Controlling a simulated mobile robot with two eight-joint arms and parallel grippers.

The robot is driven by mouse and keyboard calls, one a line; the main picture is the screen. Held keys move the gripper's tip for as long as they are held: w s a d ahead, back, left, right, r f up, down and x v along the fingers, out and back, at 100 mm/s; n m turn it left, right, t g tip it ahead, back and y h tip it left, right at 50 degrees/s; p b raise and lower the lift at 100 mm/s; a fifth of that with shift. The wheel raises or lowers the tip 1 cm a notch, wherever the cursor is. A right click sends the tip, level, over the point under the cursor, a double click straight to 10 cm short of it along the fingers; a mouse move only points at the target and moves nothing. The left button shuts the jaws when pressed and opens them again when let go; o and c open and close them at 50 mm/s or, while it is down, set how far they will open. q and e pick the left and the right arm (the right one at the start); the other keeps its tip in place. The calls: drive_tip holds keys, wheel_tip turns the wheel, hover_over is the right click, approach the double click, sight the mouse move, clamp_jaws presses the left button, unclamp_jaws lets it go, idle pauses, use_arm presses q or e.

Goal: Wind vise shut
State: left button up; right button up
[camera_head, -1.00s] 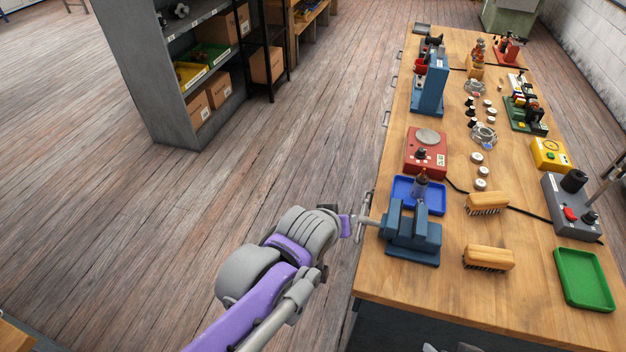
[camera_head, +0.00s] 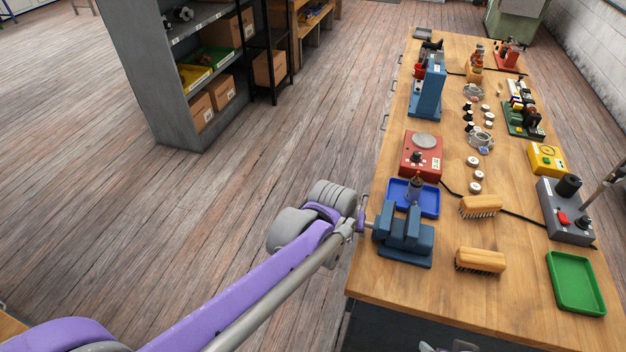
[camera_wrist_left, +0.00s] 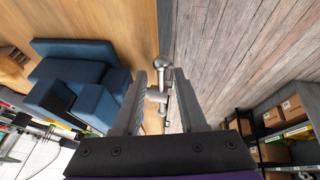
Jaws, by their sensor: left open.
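The blue vise (camera_head: 408,240) stands on the near left edge of the wooden bench. Its screw and handle stick out past the edge toward my left gripper. In the left wrist view the vise (camera_wrist_left: 85,80) is at the left, and the metal handle (camera_wrist_left: 163,72) lies between the fingers. My left gripper (camera_head: 362,217) is open around the handle; its fingers (camera_wrist_left: 162,100) show apart. I cannot tell whether they touch it. A dark upright part (camera_head: 415,188) rises behind the vise jaws; its lower end is hidden.
A blue tray (camera_head: 430,204) lies just behind the vise. Two wooden brushes (camera_head: 481,260) lie to its right, with a green tray (camera_head: 576,284) beyond. A red device (camera_head: 421,158) stands farther back. The floor left of the bench is clear up to the grey shelf (camera_head: 178,128).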

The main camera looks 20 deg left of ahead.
use_arm(q)
drive_tip(key=shift+w+r+g+p, duration=0.15)
drive_tip(key=shift+w+r+g, duration=0.1)
drive_tip(key=shift+g, duration=0.35)
drive_tip(key=shift+w+r+g+p, duration=0.15)
drive_tip(key=shift+r+g, duration=0.05)
drive_tip(key=shift+g, duration=0.4)
drive_tip(key=shift+w+r+g, duration=0.1)
drive_tip(key=shift+r+g, duration=0.15)
drive_tip(key=shift+g, duration=0.65)
wheel_tip(320, 180, up, 10)
drive_tip(key=a+p, duration=0.1)
drive_tip(key=a, duration=0.1)
drive_tip(key=w+a+f+t+y+b, duration=0.2)
drive_tip(key=w+a+f+t+b, duration=0.6)
drive_tip(key=w+a+f+t, duration=0.4)
drive_tip(key=shift+w+a+f+t+y+b, duration=0.35)
drive_tip(key=shift+w+f+t, duration=0.45)
drive_tip(key=shift+t, duration=0.5)
